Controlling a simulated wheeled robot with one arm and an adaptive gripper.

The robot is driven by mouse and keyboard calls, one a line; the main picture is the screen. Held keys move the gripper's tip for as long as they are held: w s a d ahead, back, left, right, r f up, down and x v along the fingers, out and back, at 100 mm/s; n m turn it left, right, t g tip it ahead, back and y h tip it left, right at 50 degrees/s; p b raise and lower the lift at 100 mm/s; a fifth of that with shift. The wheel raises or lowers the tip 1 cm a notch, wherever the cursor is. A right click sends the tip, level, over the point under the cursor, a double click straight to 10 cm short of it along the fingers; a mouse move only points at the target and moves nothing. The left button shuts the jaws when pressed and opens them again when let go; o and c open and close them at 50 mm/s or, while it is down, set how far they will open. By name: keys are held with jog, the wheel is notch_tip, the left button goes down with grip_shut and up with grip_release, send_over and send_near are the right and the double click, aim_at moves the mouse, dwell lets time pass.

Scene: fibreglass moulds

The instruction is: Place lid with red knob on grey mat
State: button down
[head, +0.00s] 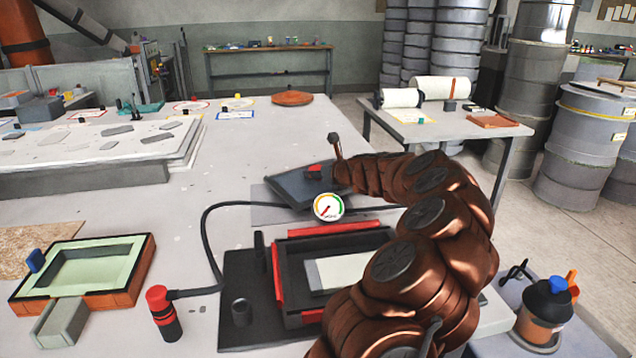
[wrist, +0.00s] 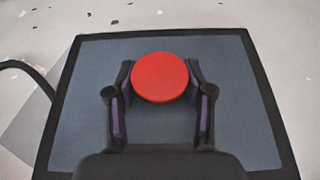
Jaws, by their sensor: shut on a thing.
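The lid is a dark blue-grey panel with a black rim (head: 290,190); it fills most of the wrist view (wrist: 75,115). Its red knob (wrist: 160,78) stands between the two fingers of my gripper (wrist: 158,85), which is shut on it. In the head view the knob (head: 314,168) is partly hidden by my arm. The grey mat (head: 268,213) lies flat on the table, partly covered by the lid; a strip of it shows left of the lid in the wrist view (wrist: 30,125). I cannot tell whether the lid touches the mat or hangs just above it.
A black mould with a red-edged frame (head: 281,285) stands in front of the lid. A round gauge (head: 328,207) and black hose (head: 210,235) lie between them. A red-capped cylinder (head: 162,312) and a green-lined mould (head: 85,270) are at left.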

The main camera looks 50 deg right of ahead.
jog(key=shift+f, duration=1.25)
jog(key=shift+c, duration=2.2)
grip_release()
jog(key=shift+f, duration=0.1)
jog(key=shift+s+r, duration=0.2)
jog(key=shift+p+v, duration=0.45)
jog(key=shift+v, duration=5.35)
